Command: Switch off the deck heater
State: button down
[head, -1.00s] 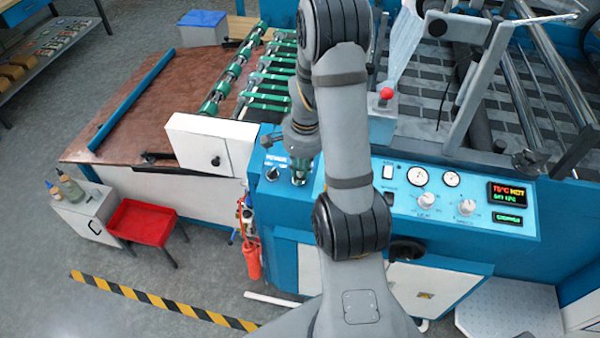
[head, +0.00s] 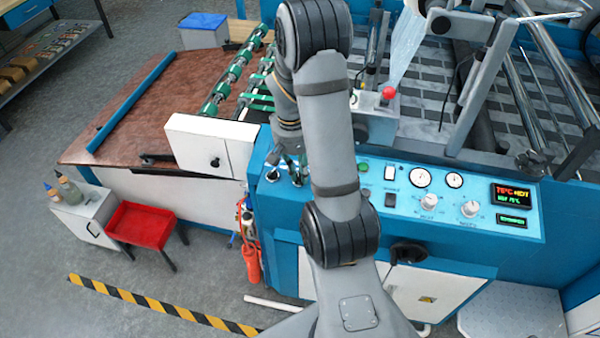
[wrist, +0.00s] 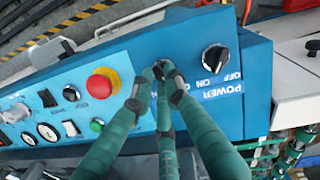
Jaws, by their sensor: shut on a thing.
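The blue control panel (head: 455,228) runs across the machine's front. My gripper (head: 297,170) is at its left end, partly behind my arm. In the wrist view, its green fingers (wrist: 160,72) are shut on a small dark knob (wrist: 159,70), which they mostly hide. The label of this knob is covered, so I cannot tell whether it is the deck heater's. Beside it is a black POWER selector knob (wrist: 215,57) marked OFF and ON, also in the head view (head: 272,173). A lit temperature display (head: 510,195) reads about 75°C HOT.
A red mushroom button (wrist: 103,83) sits close beside the fingers, with a green button (wrist: 97,125) near it. Gauges (head: 420,178), dials (head: 429,201) and a rocker switch (head: 390,172) lie further right. A white box (head: 208,146) borders the panel's left end.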

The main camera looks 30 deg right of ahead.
jog(key=shift+s+n, duration=0.15)
jog(key=shift+n, duration=0.45)
jog(key=c, duration=1.9)
grip_release()
jog(key=shift+a, duration=0.1)
jog(key=shift+o, duration=0.9)
notch_tip(320, 180, up, 12)
jog(key=a, duration=0.1)
jog(key=shift+w, duration=0.25)
jog(key=shift+f, duration=0.15)
